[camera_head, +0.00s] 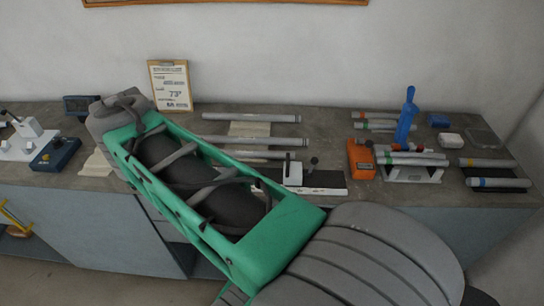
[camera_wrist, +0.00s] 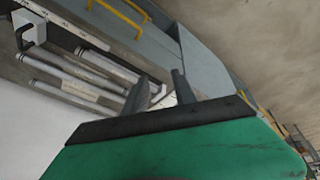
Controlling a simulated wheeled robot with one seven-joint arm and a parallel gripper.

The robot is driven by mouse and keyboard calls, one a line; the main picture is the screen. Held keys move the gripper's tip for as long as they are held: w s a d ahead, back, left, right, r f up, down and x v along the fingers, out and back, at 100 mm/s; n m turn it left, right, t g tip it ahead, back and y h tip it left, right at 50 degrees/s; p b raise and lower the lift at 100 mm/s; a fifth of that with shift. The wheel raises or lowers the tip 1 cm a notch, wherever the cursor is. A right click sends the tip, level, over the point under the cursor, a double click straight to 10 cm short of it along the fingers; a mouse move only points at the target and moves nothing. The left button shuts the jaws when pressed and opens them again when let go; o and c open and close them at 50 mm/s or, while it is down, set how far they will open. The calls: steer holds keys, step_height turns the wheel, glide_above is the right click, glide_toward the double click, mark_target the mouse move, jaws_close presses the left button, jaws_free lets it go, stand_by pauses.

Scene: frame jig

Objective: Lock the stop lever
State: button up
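A white block (camera_head: 292,172) stands on a dark base plate near the middle of the bench front. A small dark knob (camera_head: 313,161) stands just right of it; this looks like the stop lever, but whether it is locked cannot be told. A white block with a dark handle (camera_wrist: 28,30) shows at the upper left of the wrist view. My green arm reaches across the bench toward the back left, covering part of the bench. My gripper (camera_wrist: 159,92) has its two dark fingers apart with nothing seen held between them. It is well away from the block.
Several grey tubes (camera_head: 252,116) lie behind the block. An orange device (camera_head: 361,158) and a blue upright tool (camera_head: 407,115) stand to its right. A white fixture with a black-knobbed lever (camera_head: 27,128) and a blue box (camera_head: 55,153) stand at the left. A clipboard (camera_head: 171,86) leans against the wall.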

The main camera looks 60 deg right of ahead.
steer(key=s+d+m+g+h+b, duration=0.1)
steer(key=d+m+g+b, duration=0.15)
steer(key=d, duration=0.95)
steer(key=m+g+y+b, duration=0.2)
steer(key=m+g+b, duration=0.1)
steer(key=m, duration=0.5)
glide_toward(287, 159)
steer(key=shift+n, duration=0.25)
steer(key=b+x, duration=0.5)
steer(key=x, duration=0.2)
steer(key=shift+d, duration=0.1)
steer(key=shift+s+f+b, duration=0.15)
steer(key=shift+f+b, duration=0.3)
steer(key=shift+b, duration=0.1)
steer(key=shift+r, duration=0.1)
jaws_close()
